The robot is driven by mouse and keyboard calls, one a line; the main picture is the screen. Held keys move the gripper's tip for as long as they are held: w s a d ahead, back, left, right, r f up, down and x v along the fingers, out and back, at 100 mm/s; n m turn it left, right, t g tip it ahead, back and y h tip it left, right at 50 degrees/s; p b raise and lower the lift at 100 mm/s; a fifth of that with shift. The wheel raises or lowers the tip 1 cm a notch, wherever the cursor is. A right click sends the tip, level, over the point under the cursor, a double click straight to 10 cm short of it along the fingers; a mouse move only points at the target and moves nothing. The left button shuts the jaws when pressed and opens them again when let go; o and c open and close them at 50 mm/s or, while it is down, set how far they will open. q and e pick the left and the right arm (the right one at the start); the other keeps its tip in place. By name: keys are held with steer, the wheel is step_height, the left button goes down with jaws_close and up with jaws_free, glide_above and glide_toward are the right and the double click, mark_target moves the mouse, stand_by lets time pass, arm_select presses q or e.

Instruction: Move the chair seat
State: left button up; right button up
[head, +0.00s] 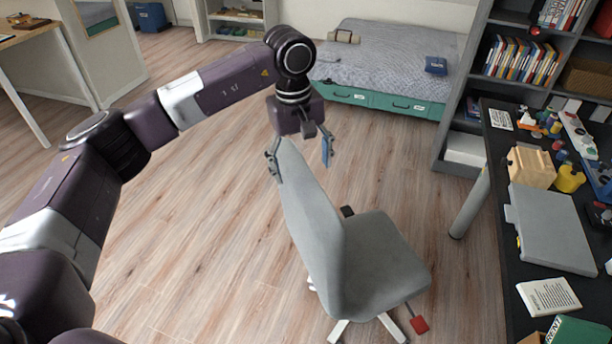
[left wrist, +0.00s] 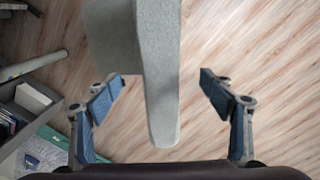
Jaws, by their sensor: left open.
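A grey office chair stands on the wooden floor in the head view. Its seat (head: 378,262) faces right, toward the desk, and its tall backrest (head: 312,225) is on the left. A red-tipped lever (head: 418,324) sticks out under the seat. My left gripper (head: 299,164) is open at the top of the backrest, with its fingers apart on either side. In the left wrist view the backrest (left wrist: 161,90) passes between the open fingertips (left wrist: 160,88), with gaps on both sides. The seat (left wrist: 110,45) shows partly behind it. My right gripper is in neither view.
A dark desk (head: 490,190) with a grey laptop (head: 550,228), books and small items stands at the right. A grey bookshelf (head: 455,130) and a bed (head: 390,60) are behind. Open wooden floor (head: 190,240) lies left of the chair.

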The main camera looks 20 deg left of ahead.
mark_target(303, 177)
arm_select(q)
step_height(303, 177, down, 5)
steer(key=shift+w+d+f+p, duration=0.15)
steer(key=shift+f+p, duration=0.05)
steer(key=shift+p, duration=0.35)
steer(key=c, duration=1.7)
